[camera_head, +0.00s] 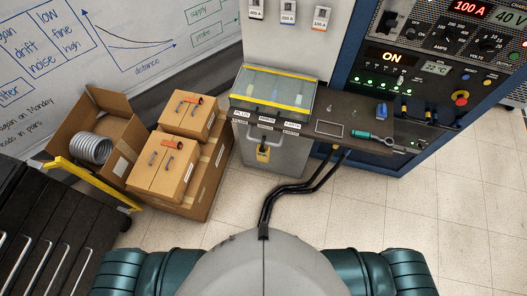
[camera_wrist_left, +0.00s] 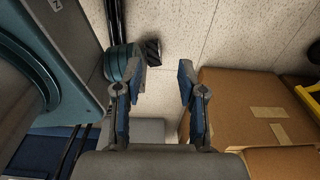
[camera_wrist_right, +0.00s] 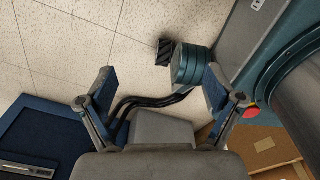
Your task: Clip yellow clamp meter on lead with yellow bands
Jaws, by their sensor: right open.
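A small yellow item (camera_head: 262,152) hangs on the front of the grey cabinet; I cannot tell whether it is the yellow clamp meter. Two black leads (camera_head: 292,187) run down from the shelf and across the floor towards me. A yellowish spot (camera_head: 336,147) shows at their upper end, but bands are too small to make out. My left gripper (camera_wrist_left: 165,75) is open and empty in the left wrist view. My right gripper (camera_wrist_right: 160,80) is open and empty in the right wrist view. Neither gripper shows in the head view.
A clear-lidded case (camera_head: 273,88) with yellow edging sits on the cabinet. A dark shelf (camera_head: 345,113) holds a teal-handled tool (camera_head: 360,134). Cardboard boxes (camera_head: 187,155) stand at left, near a black cart (camera_head: 65,215). A blue-framed instrument rack (camera_head: 440,60) stands right. Tiled floor (camera_head: 400,210) is free.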

